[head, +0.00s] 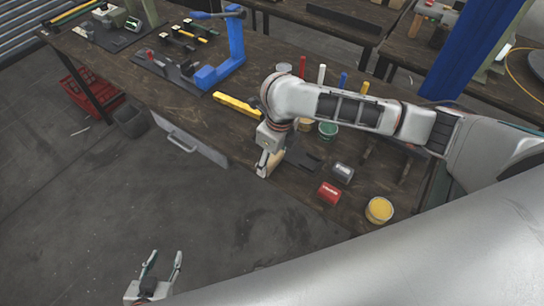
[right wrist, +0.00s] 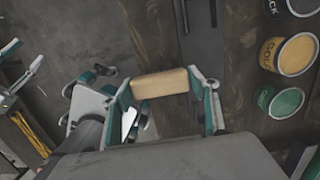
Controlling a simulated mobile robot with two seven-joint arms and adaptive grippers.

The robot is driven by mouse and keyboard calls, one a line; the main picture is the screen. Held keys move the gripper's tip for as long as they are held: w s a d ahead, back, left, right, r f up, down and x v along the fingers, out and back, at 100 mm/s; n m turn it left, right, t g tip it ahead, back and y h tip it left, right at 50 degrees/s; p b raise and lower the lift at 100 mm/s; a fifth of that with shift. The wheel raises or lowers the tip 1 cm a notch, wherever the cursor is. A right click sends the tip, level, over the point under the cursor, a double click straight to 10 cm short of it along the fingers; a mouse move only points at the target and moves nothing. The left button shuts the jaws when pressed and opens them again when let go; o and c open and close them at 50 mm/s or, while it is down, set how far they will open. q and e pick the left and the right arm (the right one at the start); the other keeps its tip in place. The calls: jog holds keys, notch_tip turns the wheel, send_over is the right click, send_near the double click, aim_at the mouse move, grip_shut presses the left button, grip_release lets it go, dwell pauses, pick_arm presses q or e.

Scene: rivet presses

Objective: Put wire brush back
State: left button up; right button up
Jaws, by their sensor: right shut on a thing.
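My right gripper (head: 268,163) hangs at the front edge of the workbench, pointing down. It is shut on a tan wooden block, the wire brush (right wrist: 160,83), which shows between the two fingers in the right wrist view. I cannot make out its bristles. In the head view the brush is mostly covered by the gripper. A flat dark holder (head: 302,160) lies on the bench just right of the gripper; it also shows in the right wrist view (right wrist: 202,35). My left gripper (head: 163,264) is open and empty, low over the floor.
Right of the holder are a red can (head: 328,194), a grey can (head: 343,172) and a yellow tin (head: 379,210). A yellow bar (head: 237,104) and blue press (head: 225,50) are left. A red crate (head: 92,97) sits on the floor.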

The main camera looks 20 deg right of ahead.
aim_at(276, 160)
jog(key=shift+f, duration=0.25)
jog(key=o, duration=1.1)
jog(key=shift+c, duration=0.2)
jog(key=shift+r, duration=0.1)
jog(key=shift+r, duration=0.3)
notch_tip(276, 160, up, 12)
jog(key=s, duration=0.1)
jog(key=shift+d, duration=0.45)
jog(key=shift+s, duration=0.1)
jog(key=shift+f, duration=0.1)
